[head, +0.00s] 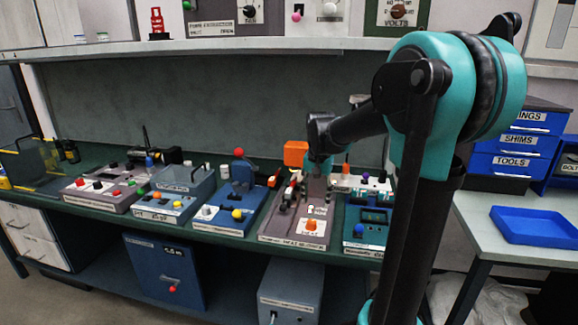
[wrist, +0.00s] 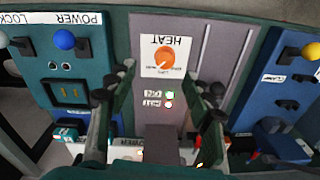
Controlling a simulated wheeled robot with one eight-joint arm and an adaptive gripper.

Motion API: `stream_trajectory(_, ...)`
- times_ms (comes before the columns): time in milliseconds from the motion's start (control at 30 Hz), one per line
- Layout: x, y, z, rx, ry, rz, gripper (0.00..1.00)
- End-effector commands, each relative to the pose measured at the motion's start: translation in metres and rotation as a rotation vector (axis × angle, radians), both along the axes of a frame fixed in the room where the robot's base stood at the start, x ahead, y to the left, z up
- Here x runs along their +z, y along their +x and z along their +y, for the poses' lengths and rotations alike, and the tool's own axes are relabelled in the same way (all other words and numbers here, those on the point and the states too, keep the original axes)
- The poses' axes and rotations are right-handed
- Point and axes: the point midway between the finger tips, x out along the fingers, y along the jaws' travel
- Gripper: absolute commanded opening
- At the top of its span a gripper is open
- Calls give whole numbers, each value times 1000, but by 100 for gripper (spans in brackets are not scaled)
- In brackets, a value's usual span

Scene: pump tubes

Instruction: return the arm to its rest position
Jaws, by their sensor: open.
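My arm (head: 365,122) reaches from the right of the head view out over the workbench, its far end above the grey heat panel (head: 268,222). In the wrist view my gripper (wrist: 170,88) is open, with one dark finger on each side and nothing held between them. The heat panel (wrist: 208,60) lies beyond the fingers, with an orange dial (wrist: 166,55) on a white plate and two lit indicators below it. A grey block (wrist: 160,145) shows between the finger bases. In the head view the fingers are hard to make out; whether they touch the panel cannot be told.
Blue and grey instrument boxes with coloured knobs crowd the bench (head: 205,236) on both sides of the heat panel. A shelf (head: 200,47) runs above the bench. A blue tray (head: 535,226) lies on a side table at right, near blue drawers (head: 510,142).

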Motion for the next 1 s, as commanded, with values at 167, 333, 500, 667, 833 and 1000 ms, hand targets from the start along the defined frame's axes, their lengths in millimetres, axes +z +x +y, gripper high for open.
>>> stream_trajectory(167,-47,-69,-16,150,-10,-110,51)
stream_trajectory(333,-95,-136,-27,304,-42,-220,51)
stream_trajectory(500,-128,-182,-33,410,-78,-293,51)
stream_trajectory(667,-140,-199,-35,450,-94,-321,51)
stream_trajectory(833,-141,-200,-35,455,-97,-323,51)
stream_trajectory(1000,-141,-200,-35,454,-96,-322,51)
